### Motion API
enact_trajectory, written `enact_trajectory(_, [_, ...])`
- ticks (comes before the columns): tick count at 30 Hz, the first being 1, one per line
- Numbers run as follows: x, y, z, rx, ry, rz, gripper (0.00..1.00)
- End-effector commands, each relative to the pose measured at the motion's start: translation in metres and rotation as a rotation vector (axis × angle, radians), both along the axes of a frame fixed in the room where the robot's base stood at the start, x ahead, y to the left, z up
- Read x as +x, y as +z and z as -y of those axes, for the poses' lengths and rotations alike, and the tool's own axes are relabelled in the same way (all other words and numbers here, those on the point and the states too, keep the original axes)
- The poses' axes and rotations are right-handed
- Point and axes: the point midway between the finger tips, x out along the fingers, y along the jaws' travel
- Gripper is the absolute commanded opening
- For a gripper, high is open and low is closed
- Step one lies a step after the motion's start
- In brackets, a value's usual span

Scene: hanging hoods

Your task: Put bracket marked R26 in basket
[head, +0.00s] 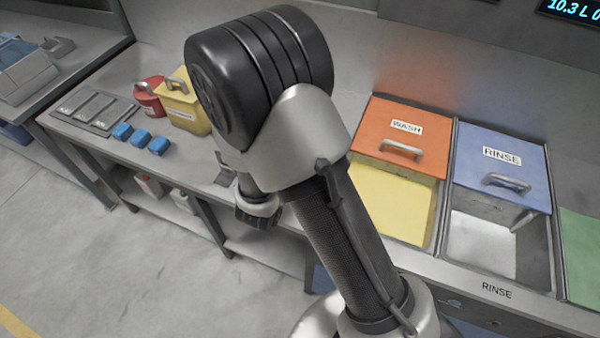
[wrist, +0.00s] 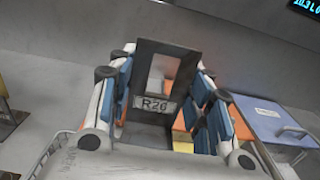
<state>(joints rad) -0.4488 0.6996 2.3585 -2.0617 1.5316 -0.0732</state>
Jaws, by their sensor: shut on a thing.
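In the wrist view my gripper (wrist: 165,88) has its blue-padded fingers on both sides of a dark grey bracket (wrist: 139,78). The bracket is a flat frame with a rectangular opening and a pale label that appears to read R26. It stands upright between the fingers. Thin wire-like lines (wrist: 50,152) show at the lower left of the wrist view; I cannot tell whether they belong to the basket. In the head view my arm hides most of the gripper and the bracket. No whole basket is seen in either view.
The bench holds a yellow lidded box (head: 188,112), a red container (head: 149,97), blue blocks (head: 135,137) and a grey tray (head: 98,112) at left. At right are an orange WASH lid (head: 400,130) and a blue RINSE lid (head: 500,170) over half-open basins.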

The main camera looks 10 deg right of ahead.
Motion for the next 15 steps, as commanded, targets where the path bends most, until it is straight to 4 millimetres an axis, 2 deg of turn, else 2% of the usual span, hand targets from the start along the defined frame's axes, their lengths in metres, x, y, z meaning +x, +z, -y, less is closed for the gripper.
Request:
enact_trajectory(1, [0.0, -0.02, 0.0, -0.004, 0.001, -0.005, 0.09])
enact_trajectory(9, [0.0, -0.092, 0.0, -0.003, 0.001, -0.002, 0.09])
enact_trajectory(15, [0.0, -0.123, 0.0, -0.002, 0.001, 0.002, 0.09])
